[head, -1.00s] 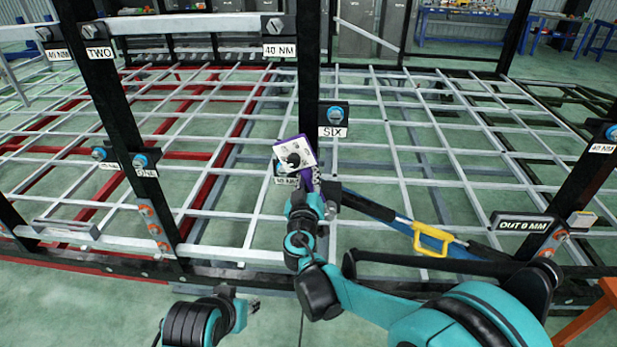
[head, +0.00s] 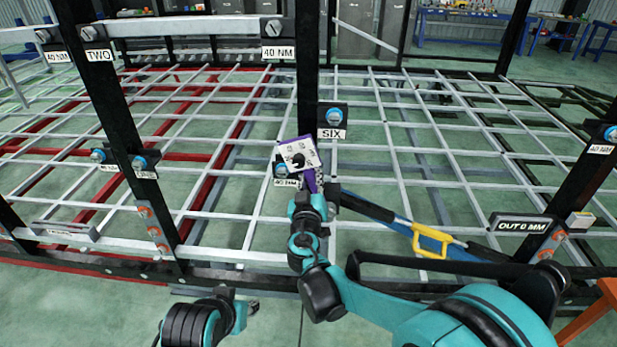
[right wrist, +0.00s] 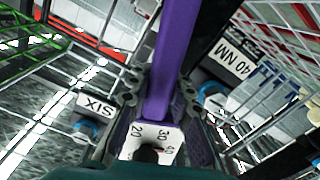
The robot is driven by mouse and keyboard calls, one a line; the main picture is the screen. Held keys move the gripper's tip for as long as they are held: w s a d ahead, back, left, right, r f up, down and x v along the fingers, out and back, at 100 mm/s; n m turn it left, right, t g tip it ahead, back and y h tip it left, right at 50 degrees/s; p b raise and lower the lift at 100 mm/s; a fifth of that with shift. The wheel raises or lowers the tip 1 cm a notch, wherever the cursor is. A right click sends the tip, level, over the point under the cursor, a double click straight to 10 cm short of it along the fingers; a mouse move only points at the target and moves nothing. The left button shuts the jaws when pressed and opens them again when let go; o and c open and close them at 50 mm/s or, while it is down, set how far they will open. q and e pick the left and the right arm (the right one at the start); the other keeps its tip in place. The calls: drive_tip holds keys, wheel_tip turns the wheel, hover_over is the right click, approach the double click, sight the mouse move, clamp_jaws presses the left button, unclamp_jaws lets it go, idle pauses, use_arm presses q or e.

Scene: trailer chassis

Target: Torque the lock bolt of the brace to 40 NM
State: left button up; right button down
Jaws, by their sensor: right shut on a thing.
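My right gripper (head: 312,200) is shut on a purple torque wrench (head: 310,181) with a white dial plate (head: 297,155). In the right wrist view, the purple shaft (right wrist: 172,60) runs between the fingers, and the dial (right wrist: 150,142) shows 20, 30 and 40. A blue bolt (head: 281,169) with a 40 NM label (head: 286,183) is just left of the wrench, partly covered by the dial; it also shows in the right wrist view (right wrist: 212,94). I cannot tell whether the wrench touches it. My left gripper (head: 240,310) is low at the front, its fingers unclear.
A blue bolt (head: 334,115) over a SIX label (head: 332,134) is on the black post. A blue and black strut (head: 380,213) with a yellow handle (head: 432,241) slopes right. An OUT 0 MM display (head: 522,225) is at right. Chassis bars (head: 230,265) cross in front.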

drive_tip(key=shift+d+r+m, duration=0.25)
drive_tip(key=shift+d+m, duration=0.25)
drive_tip(key=shift+d, duration=0.2)
drive_tip(key=shift+d, duration=0.1)
drive_tip(key=shift+d+r+m, duration=0.2)
drive_tip(key=shift+d+m, duration=0.8)
drive_tip(key=shift+d, duration=0.1)
drive_tip(key=shift+d, duration=0.1)
drive_tip(key=shift+d+m, duration=0.9)
drive_tip(key=shift+d, duration=0.2)
drive_tip(key=shift+d+f+m, duration=0.1)
drive_tip(key=shift+d+m, duration=0.4)
drive_tip(key=shift+d, duration=0.2)
drive_tip(key=shift+a, duration=0.25)
